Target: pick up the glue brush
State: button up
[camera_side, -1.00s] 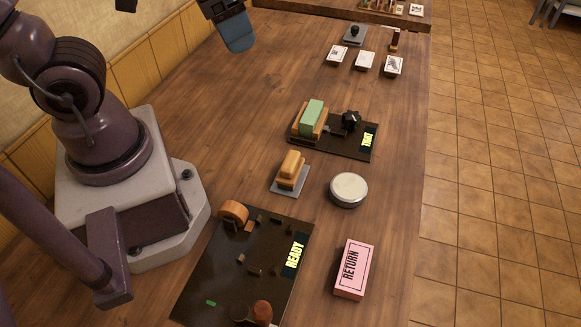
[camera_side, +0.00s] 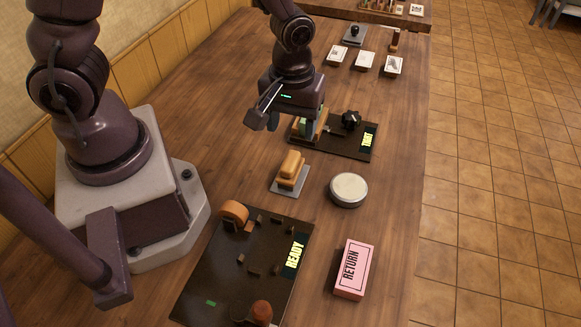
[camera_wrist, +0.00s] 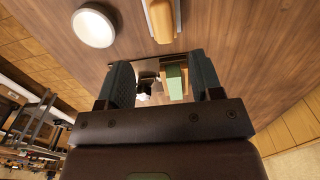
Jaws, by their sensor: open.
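I cannot say for certain which thing is the glue brush. A tan wooden-handled piece (camera_side: 291,163) lies on a small grey plate (camera_side: 285,187) mid-table; it also shows at the top of the wrist view (camera_wrist: 160,20). My gripper (camera_side: 309,122) points down over the dark press board with the black knob, beyond that piece. In the wrist view my gripper (camera_wrist: 165,80) is open, its two fingers apart. A green block (camera_wrist: 175,82) shows between them, farther along the view; I cannot tell whether they touch it. In the side view my fingers partly hide this block.
A round silver tin (camera_side: 348,190) stands right of the tan piece. Nearer are a dark board marked READY (camera_side: 215,285) and a pink RETURN box (camera_side: 354,270). A black knob (camera_side: 350,119) stands beside my gripper. Several cards lie farther back.

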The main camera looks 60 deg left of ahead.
aim_at(291, 159)
jog(key=f, duration=1)
jog(key=shift+a+f, duration=0.1)
jog(key=shift+a, duration=0.1)
jog(key=c, duration=0.8)
